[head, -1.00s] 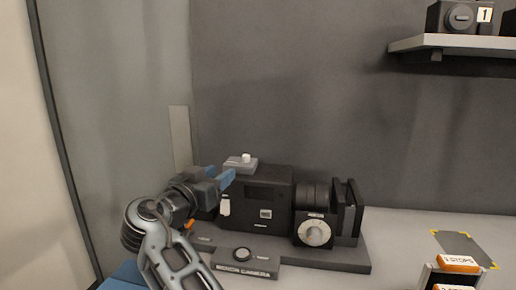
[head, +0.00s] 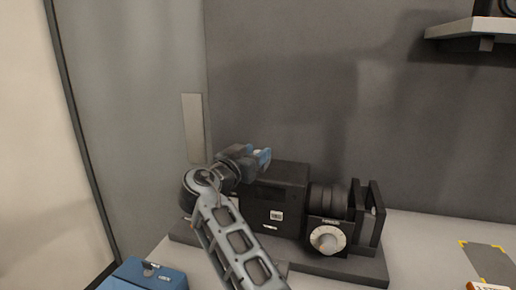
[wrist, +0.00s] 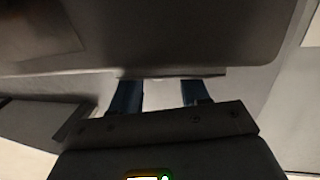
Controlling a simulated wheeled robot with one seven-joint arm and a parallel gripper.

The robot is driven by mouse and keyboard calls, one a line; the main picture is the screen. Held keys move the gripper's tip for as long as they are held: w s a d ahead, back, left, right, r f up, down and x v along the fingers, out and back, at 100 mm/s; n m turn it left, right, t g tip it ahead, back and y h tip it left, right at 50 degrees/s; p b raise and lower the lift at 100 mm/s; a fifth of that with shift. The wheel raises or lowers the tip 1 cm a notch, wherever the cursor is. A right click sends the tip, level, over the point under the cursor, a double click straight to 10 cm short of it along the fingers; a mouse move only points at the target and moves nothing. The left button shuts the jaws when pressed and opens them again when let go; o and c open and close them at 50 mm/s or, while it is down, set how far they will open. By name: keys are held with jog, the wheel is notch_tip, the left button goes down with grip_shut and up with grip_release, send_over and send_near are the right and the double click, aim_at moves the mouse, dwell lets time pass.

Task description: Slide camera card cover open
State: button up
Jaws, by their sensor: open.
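The black camera (head: 275,200) stands on a dark base plate on the grey table, its lens and dial unit to the right. My gripper (head: 262,158) is at the upper left of the camera body in the head view, with its blue fingers near the body's top edge. In the wrist view the two blue fingers of my gripper (wrist: 161,95) are apart, with a pale gap between them. I cannot tell whether they touch the camera. The card cover cannot be made out; my arm hides the camera's left side and part of its front.
A round white dial (head: 328,239) sits on the front of the lens unit. A blue box (head: 145,275) is at the lower left. A yellow-cornered grey mat (head: 488,262) lies at the right on the table (head: 425,250). A shelf (head: 470,28) juts out at the upper right.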

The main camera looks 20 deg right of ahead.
jog(key=shift+x, duration=0.8)
jog(key=shift+c, duration=0.3)
grip_shut()
